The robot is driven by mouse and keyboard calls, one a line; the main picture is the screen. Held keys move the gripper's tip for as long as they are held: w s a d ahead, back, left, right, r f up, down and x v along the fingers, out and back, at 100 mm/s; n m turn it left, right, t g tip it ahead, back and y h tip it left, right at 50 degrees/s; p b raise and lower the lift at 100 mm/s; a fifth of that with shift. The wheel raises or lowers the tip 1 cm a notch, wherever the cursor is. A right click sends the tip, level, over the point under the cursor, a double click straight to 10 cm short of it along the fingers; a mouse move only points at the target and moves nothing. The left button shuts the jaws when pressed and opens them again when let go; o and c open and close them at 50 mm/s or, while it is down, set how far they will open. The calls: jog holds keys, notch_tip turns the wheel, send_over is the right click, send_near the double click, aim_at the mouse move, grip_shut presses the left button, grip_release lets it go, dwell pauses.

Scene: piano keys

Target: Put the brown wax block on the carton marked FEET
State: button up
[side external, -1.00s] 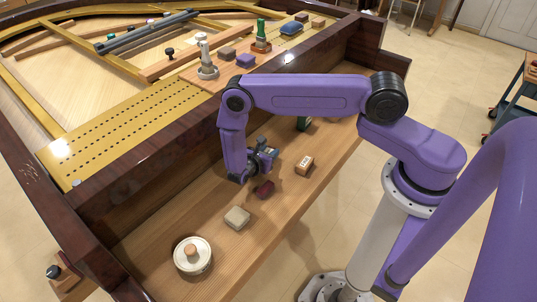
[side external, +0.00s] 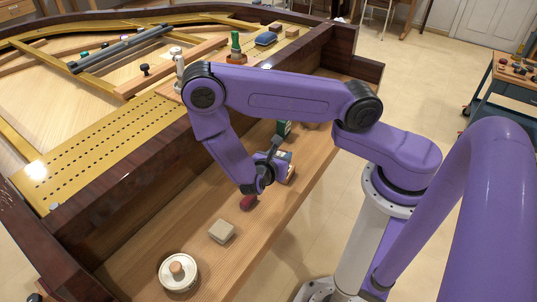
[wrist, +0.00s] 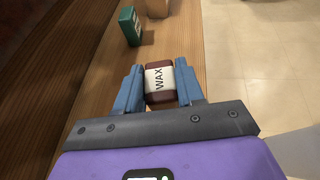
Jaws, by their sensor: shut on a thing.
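The brown wax block (wrist: 160,84) is dark reddish brown with a white label reading WAX. My gripper (wrist: 161,76) is shut on it, with one blue finger at each side. In the side external view my gripper (side external: 279,162) is low over the wooden ledge, and the wax block (side external: 290,174) is partly hidden by the fingers. I cannot tell whether it touches the ledge. A green box (wrist: 130,26) with a pale label and a tan box (wrist: 157,8) stand beyond it. I cannot read FEET on either. The green box also shows in the side external view (side external: 283,129).
On the ledge nearer the camera are a dark red block (side external: 248,202), a beige block (side external: 222,231) and a round pale tin (side external: 178,271) with a wooden knob. The dark piano rim (side external: 120,175) rises along the ledge's left. The ledge's right edge drops to the floor.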

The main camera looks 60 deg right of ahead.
jog(key=shift+s+r, duration=0.2)
jog(key=shift+s, duration=0.15)
jog(key=shift+d+r, duration=0.15)
jog(key=shift+d, duration=0.1)
jog(key=s+d+r+m+g, duration=0.1)
jog(key=d+r, duration=0.2)
jog(key=d, duration=0.7)
jog(key=d+r+g, duration=0.1)
jog(key=d+r, duration=0.2)
jog(key=d, duration=0.6)
jog(key=s+d+r+m+g, duration=0.1)
jog(key=d+r, duration=0.3)
jog(key=d, duration=0.6)
jog(key=w+d+f, duration=0.4)
jog(key=d, duration=0.1)
jog(key=w+d+f, duration=0.4)
jog(key=w+f, duration=0.1)
jog(key=shift+d+f, duration=0.3)
jog(key=shift+d, duration=0.05)
jog(key=shift+w+d+f, duration=0.1)
jog(key=shift+w+f, duration=0.05)
jog(key=shift+w+d+f, duration=0.1)
jog(key=shift+f, duration=1.6)
jog(key=shift+f, duration=0.15)
